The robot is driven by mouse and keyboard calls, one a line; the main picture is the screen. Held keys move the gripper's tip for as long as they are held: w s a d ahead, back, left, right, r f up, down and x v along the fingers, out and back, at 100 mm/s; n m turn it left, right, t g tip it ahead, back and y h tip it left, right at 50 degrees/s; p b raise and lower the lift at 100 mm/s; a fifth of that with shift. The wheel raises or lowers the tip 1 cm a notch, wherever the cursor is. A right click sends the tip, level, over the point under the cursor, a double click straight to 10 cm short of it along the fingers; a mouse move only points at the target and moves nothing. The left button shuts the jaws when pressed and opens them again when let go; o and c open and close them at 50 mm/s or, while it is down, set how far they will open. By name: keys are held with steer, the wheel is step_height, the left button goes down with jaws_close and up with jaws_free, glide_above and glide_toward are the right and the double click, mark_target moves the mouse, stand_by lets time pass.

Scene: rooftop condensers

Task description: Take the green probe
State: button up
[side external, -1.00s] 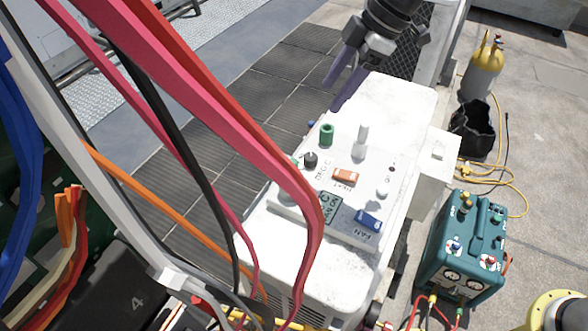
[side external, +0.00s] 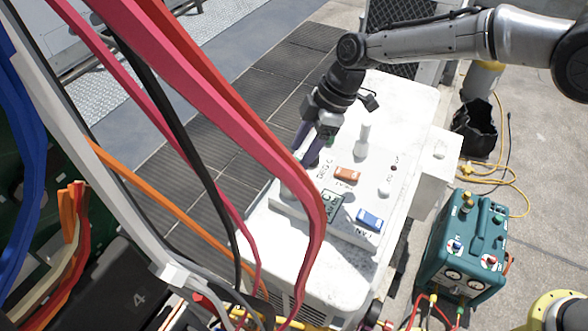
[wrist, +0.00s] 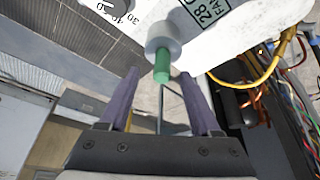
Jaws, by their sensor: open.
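The green probe (wrist: 162,68) shows in the wrist view as a short green cylinder standing out of a grey-white round holder (wrist: 162,42) on the white panel. My gripper (wrist: 159,80) is open and empty, with its two purple fingers on either side of the probe's free end in that view. In the side external view my gripper (side external: 306,160) is low over the far left part of the white unit (side external: 395,100).
Thick red cables (side external: 225,110) cross in front of the panel's left side. The panel carries an orange switch (side external: 347,174), a blue switch (side external: 369,219) and an upright white post (side external: 365,137). A teal gauge machine (side external: 462,245) stands at the right.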

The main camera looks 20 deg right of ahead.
mark_target(298, 159)
steer(key=x, duration=0.4)
steer(key=shift+s+a+f, duration=0.1)
steer(key=shift+s+f, duration=0.05)
steer(key=shift+f, duration=0.15)
steer(key=shift+c, duration=0.2)
jaws_close()
